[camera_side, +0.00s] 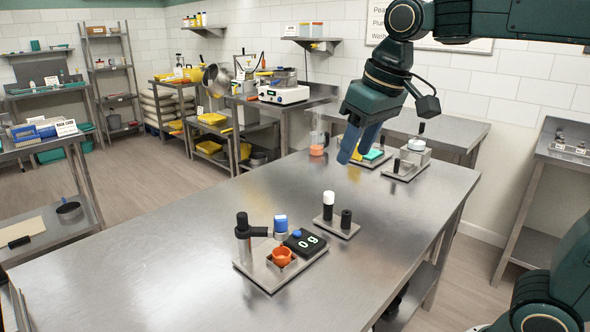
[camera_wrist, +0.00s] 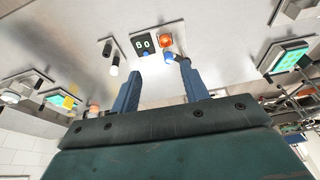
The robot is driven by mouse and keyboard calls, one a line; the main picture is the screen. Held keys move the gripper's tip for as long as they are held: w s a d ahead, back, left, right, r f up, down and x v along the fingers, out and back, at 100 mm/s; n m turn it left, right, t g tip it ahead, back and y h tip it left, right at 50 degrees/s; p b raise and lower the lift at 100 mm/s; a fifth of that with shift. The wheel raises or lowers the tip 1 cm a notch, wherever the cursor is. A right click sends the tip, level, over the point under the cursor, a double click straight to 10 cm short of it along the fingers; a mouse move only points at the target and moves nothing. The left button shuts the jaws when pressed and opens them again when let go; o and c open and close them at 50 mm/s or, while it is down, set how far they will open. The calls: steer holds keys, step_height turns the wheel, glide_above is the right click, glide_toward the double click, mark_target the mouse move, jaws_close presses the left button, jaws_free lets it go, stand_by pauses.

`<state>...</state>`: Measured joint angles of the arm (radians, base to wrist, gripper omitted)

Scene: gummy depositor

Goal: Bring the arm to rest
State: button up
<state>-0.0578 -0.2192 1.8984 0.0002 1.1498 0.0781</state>
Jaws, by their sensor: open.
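My gripper (camera_side: 352,156) hangs above the back part of the steel table, its blue fingers pointing down. In the wrist view its two fingers (camera_wrist: 160,76) stand wide apart with nothing held between them. On the table front, well apart from my gripper, is a metal plate (camera_side: 268,280) with a black-topped post, a blue-capped piece (camera_side: 281,224), an orange cup (camera_side: 282,257) and a black display box (camera_side: 304,242) with a blue button. The box also shows upside down in the wrist view (camera_wrist: 145,44).
A small plate (camera_side: 343,232) holds a white-topped post and a black cylinder. Behind my gripper are a clear beaker (camera_side: 317,140) with orange contents, a teal-and-yellow block (camera_side: 373,154) and a plate (camera_side: 405,170) with fittings. The table's left and front right are bare.

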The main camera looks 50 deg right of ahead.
steer(key=s+d+f+t, duration=0.1)
steer(key=s+f, duration=0.3)
steer(key=s, duration=0.3)
steer(key=s+d+f+t, duration=0.1)
steer(key=s+f, duration=0.3)
steer(key=s, duration=0.3)
steer(key=shift+s+f, duration=0.25)
